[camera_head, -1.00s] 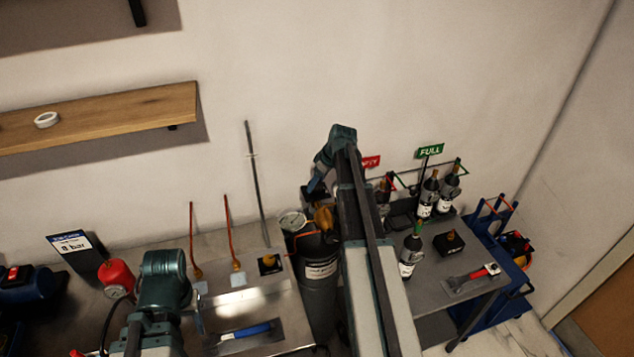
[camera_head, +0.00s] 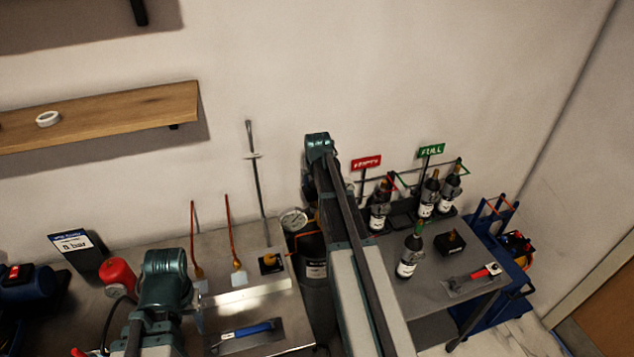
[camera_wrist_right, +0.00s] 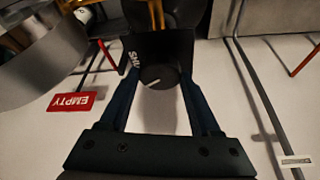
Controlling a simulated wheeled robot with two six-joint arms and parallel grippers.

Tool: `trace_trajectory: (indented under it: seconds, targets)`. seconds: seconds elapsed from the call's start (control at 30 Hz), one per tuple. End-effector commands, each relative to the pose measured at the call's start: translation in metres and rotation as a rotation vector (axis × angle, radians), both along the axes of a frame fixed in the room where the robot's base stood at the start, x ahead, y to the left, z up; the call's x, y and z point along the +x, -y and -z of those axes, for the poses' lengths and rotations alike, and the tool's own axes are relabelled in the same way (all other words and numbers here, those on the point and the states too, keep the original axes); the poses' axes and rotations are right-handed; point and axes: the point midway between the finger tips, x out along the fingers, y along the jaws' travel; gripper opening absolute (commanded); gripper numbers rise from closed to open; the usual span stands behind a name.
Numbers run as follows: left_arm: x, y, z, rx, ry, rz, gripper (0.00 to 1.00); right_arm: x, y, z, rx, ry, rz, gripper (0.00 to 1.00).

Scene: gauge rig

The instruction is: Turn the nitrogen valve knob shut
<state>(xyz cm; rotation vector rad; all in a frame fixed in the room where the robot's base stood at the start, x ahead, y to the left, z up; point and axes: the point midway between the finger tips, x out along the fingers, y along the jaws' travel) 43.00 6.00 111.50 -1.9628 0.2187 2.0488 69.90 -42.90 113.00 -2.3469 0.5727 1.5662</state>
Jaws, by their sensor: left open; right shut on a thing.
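The nitrogen cylinder (camera_head: 315,268) is dark with a white label and a round gauge (camera_head: 293,220) by its top. My right arm reaches over it and hides part of it. In the right wrist view, a round black knob (camera_wrist_right: 160,77) with a short white pointer mark sits before a black plate (camera_wrist_right: 172,47) with partly visible white lettering. My right gripper (camera_wrist_right: 158,88) is shut on the knob, one blue finger on each side. In the head view my right arm hides that grip. My left gripper (camera_head: 195,303) is open, beside the metal tray, and hard to make out.
The bench at left holds a tray (camera_head: 265,342) with a blue-handled tool and a pressure card (camera_head: 72,242).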

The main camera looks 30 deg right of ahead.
Motion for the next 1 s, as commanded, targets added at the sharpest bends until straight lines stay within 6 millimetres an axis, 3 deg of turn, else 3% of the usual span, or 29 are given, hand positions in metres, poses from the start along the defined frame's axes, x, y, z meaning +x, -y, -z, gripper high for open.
trace_trajectory:
  seconds: [0.5, 1.0]
  targets:
    - [0.0000, 0.0000, 0.0000, 0.000, 0.000, 0.000, 0.50, 0.0022, -0.0021, 0.0001, 0.000, -0.002, 0.410, 0.09]
    - [0.0000, 0.0000, 0.0000, 0.000, 0.000, 0.000, 0.50, 0.0021, -0.0029, 0.0002, 0.002, -0.002, 0.555, 0.09]
